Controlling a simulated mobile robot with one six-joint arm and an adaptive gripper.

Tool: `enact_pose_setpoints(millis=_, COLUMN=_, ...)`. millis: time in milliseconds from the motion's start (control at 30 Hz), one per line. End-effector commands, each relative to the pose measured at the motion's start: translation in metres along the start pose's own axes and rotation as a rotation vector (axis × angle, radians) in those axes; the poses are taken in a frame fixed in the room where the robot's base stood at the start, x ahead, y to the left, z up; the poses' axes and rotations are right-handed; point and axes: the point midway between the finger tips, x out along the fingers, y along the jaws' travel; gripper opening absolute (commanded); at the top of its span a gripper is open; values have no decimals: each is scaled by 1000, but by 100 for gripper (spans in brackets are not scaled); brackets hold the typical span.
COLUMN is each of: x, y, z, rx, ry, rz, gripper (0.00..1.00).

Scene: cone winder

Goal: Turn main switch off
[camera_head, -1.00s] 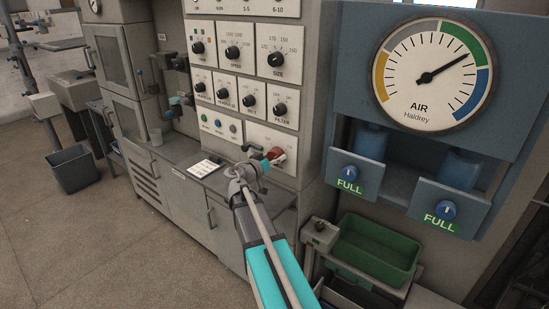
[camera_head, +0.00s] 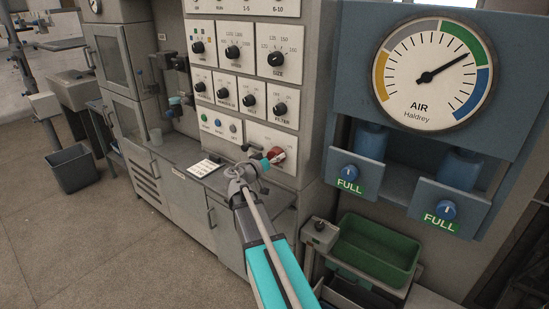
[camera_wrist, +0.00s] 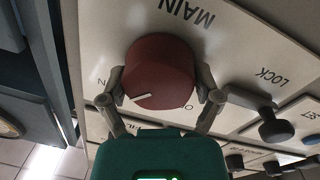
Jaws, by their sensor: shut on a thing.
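The main switch is a round red knob (camera_wrist: 160,70) with a white pointer line, on a pale panel (camera_wrist: 95,30) lettered MAIN. In the wrist view the pointer line lies at the knob's lower left. My gripper (camera_wrist: 162,92) has one finger on each side of the knob and is shut on it. In the head view the red knob (camera_head: 277,154) shows low on the machine's control panel, partly hidden by my gripper (camera_head: 268,161). A letter O shows beside the right finger in the wrist view; the left marking is partly hidden.
A black lock knob (camera_wrist: 275,124) sits close to the right finger in the wrist view. Several black dials (camera_head: 232,52) are above the switch. A white card (camera_head: 205,168) lies on the counter. The blue air gauge unit (camera_head: 350,60) and a green bin (camera_head: 375,248) stand to the right.

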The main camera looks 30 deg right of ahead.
Motion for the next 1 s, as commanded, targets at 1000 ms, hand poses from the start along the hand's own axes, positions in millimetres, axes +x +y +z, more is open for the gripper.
enact_pose_setpoints(millis=1000, x=0, y=-1, z=2, rx=-874, ry=56, rz=20, gripper=34)
